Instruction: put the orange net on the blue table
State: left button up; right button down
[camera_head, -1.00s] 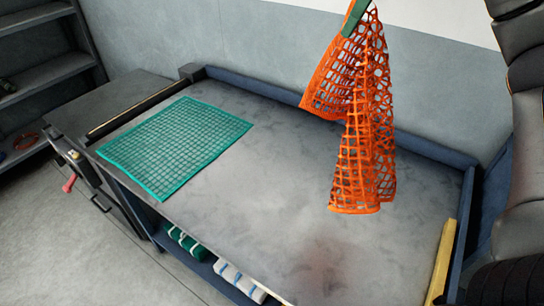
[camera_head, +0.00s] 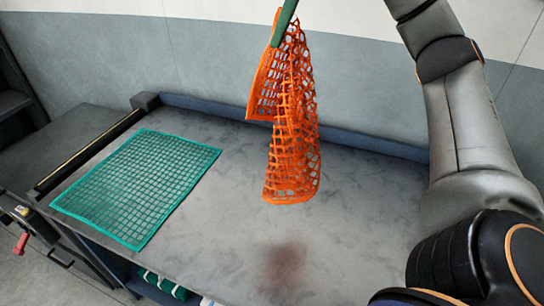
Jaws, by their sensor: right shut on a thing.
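The orange net (camera_head: 293,130) hangs in folds from my right gripper (camera_head: 283,22), whose green fingers show at the top edge of the view. The gripper is shut on the net's upper end. The net's lower edge appears to be above the table's grey top, apart from it. The blue table (camera_head: 350,205) has a worn grey top and a blue raised rim along the back. My left gripper is not in view.
A green net (camera_head: 140,185) lies flat on the left part of the tabletop. The middle and right of the top are clear, with a dark reddish stain near the front. Rolled green nets (camera_head: 163,284) sit on a shelf below. A dark cabinet (camera_head: 60,150) stands at left.

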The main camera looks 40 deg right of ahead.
notch_tip(320, 180, down, 8)
jog(key=b, duration=0.3)
jog(key=shift+f, duration=0.1)
dwell(0.7)
jog(key=w+a+n+g+y, duration=0.15)
jog(key=w+a+n, duration=0.45)
jog(key=w+a, duration=1.05)
jog(key=s+d+f, duration=0.9)
jog(key=d+f, duration=0.1)
jog(key=f, duration=0.3)
jog(key=s+d+f, duration=1)
jog(key=d+f, duration=0.1)
jog(key=f, duration=0.2)
jog(key=s+d+f, duration=0.9)
jog(key=d+f, duration=0.2)
jog(key=f, duration=0.1)
jog(key=shift+s+f, duration=0.2)
jog(key=shift+f, duration=0.2)
